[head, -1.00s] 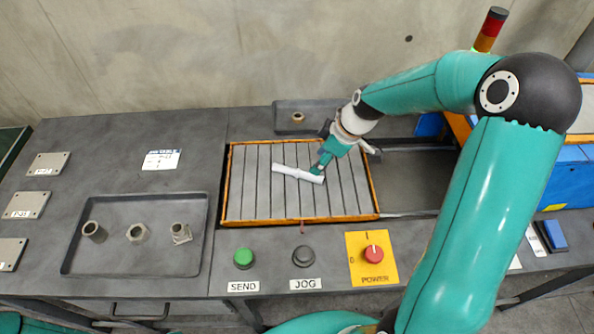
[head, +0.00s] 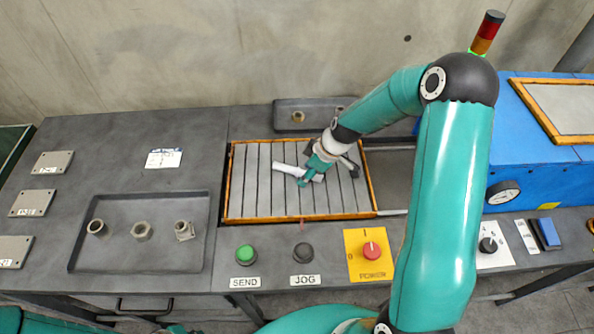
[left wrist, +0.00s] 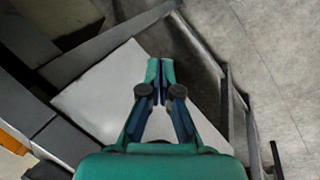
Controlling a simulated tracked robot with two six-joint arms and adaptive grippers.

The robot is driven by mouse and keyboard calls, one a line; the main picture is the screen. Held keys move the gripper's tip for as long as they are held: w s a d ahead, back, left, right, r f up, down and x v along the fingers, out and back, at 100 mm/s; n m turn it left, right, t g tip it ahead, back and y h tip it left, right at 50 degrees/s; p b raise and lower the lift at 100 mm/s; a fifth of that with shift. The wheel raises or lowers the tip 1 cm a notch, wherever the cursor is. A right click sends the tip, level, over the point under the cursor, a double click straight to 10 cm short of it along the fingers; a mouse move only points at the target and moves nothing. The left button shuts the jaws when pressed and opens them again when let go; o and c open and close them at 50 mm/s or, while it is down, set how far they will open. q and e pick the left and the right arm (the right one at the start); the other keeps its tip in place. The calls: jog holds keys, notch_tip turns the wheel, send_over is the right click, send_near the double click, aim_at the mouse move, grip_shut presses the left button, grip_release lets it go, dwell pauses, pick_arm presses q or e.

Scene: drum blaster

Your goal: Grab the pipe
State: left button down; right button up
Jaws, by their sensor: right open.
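The pipe (head: 286,168) is a pale, whitish tube lying at a slant on the slatted bed (head: 247,190) of an orange-rimmed tray. My right gripper (head: 308,182) is open and reaches down over the right half of the pipe. Its teal fingers hide part of the pipe, and I cannot tell whether they touch it. My left gripper shows in the left wrist view (left wrist: 160,72), with its fingertips together and nothing between them, far from the pipe.
A dark tray (head: 130,253) at left holds three metal fittings. A small tray (head: 280,112) behind holds a ring. Green (head: 246,253), black (head: 303,252) and red POWER (head: 371,249) controls line the front. A blue machine (head: 540,150) stands at right.

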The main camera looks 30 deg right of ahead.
grip_shut()
jog(key=shift+r, duration=0.15)
